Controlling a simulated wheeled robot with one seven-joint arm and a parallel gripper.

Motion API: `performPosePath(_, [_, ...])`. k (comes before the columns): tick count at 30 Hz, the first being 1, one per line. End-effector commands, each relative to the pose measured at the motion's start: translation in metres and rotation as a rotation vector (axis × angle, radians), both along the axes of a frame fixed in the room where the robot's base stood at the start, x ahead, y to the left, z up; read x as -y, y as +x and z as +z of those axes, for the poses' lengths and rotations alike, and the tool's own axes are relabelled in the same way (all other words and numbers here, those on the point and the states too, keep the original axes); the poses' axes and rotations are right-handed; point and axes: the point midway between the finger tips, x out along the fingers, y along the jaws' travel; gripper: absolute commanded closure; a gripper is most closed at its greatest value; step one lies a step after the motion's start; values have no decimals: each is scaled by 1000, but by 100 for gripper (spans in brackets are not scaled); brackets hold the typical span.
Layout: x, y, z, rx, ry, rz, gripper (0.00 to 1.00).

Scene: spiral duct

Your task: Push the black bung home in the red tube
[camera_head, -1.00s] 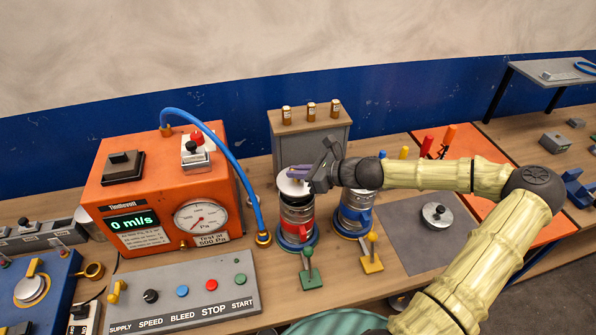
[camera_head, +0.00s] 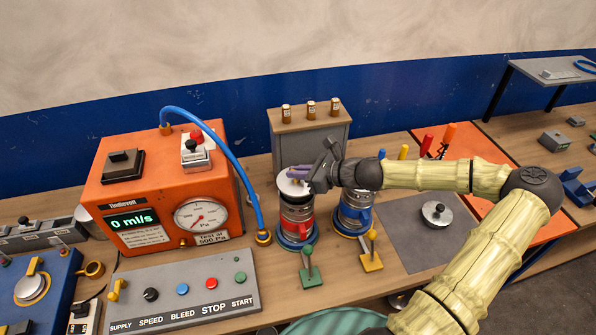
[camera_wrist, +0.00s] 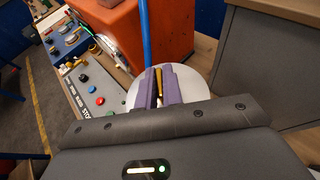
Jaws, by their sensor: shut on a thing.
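The red tube (camera_head: 297,222) is a ribbed metal duct piece with a red band, standing upright on a blue base. A pale round disc (camera_head: 287,187) covers its top; it also shows in the wrist view (camera_wrist: 203,87). My gripper (camera_head: 296,172) is over this disc, its purple fingers (camera_wrist: 163,85) pointing down at its middle. It is shut on the bung's grip, which the fingers mostly hide; a narrow yellow strip shows between them. I cannot tell the grip's full colour or how deep the disc sits.
A blue-banded tube (camera_head: 353,212) stands close on the right. A disc with a black knob (camera_head: 437,213) lies on a grey mat (camera_head: 400,235). Green (camera_head: 309,270) and yellow (camera_head: 371,255) levers stand in front. A blue hose (camera_head: 243,165) and orange tester (camera_head: 160,190) are left; a grey cabinet (camera_head: 313,145) stands behind.

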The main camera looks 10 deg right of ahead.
Motion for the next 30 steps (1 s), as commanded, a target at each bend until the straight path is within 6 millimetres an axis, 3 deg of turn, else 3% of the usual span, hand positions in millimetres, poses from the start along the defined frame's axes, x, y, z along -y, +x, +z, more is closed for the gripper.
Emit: performPosePath(30, [0, 0, -21, 0, 0, 0, 100])
